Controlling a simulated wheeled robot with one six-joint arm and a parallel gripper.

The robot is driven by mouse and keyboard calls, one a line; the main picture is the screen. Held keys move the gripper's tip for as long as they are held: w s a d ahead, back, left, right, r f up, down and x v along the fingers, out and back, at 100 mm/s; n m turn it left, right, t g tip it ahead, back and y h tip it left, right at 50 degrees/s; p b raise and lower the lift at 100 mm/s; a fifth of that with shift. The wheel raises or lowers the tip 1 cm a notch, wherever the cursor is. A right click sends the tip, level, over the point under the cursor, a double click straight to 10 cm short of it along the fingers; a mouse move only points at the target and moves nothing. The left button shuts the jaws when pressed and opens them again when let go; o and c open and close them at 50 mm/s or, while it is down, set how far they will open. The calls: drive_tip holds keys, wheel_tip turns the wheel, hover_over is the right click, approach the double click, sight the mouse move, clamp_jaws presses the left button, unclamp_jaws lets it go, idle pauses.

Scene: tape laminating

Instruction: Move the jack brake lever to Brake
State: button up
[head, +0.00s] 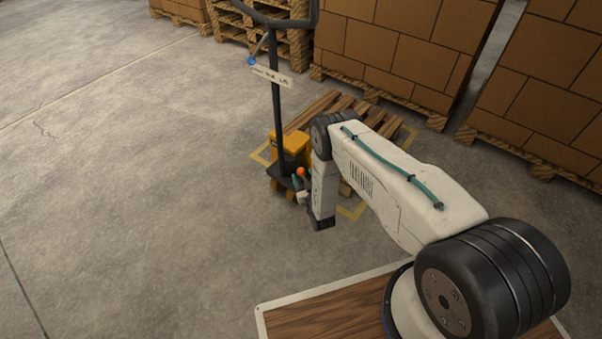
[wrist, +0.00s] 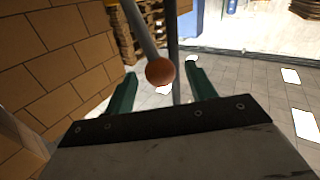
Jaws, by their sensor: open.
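The pallet jack (head: 287,147) has a yellow body and a tall dark handle, left of my arm in the head view. An orange ball knob (head: 300,171) sits low beside its body; I take it as the end of the brake lever. My gripper (head: 297,182) is right at this knob, partly hidden by my forearm. In the wrist view the orange knob (wrist: 160,72) shows between the two green fingertips of my open gripper (wrist: 160,80), with a gap on each side. A grey rod runs up from the knob. Brake markings cannot be made out.
A blue knob (head: 252,61) and a lettered label plate (head: 272,76) are on the jack's handle. A wooden pallet (head: 318,109) lies behind the jack. Stacked cartons (head: 400,45) stand at the back right. The concrete floor at left (head: 130,170) is clear.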

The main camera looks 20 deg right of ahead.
drive_tip(key=shift+w, duration=1.45)
